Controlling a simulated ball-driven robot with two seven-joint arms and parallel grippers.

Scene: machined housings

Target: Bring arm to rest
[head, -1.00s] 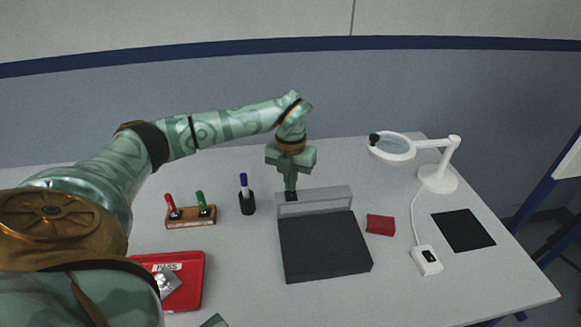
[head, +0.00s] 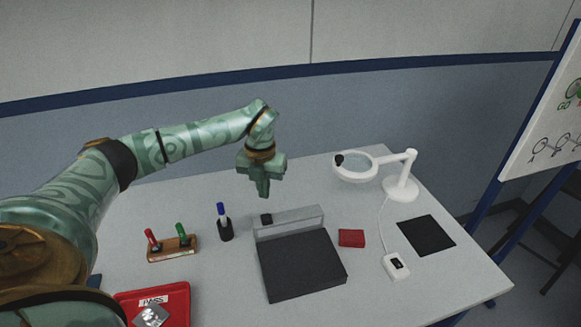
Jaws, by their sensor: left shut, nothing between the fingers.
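My left gripper (head: 263,188) is shut and empty. It hangs pointing down in the air above the back of the table, over the rear of the dark box with the clear upright panel (head: 289,222). The gripper appears apart from the box and everything else. My left arm reaches in from the left, bent at the wrist. My right gripper is out of view.
On the table (head: 370,290) stand a red and green tool holder (head: 173,249), a pen cup (head: 225,231), a red block (head: 351,238), a magnifier lamp (head: 400,187), a black mat (head: 426,235) and a red tray (head: 180,297). A whiteboard (head: 545,125) stands at right.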

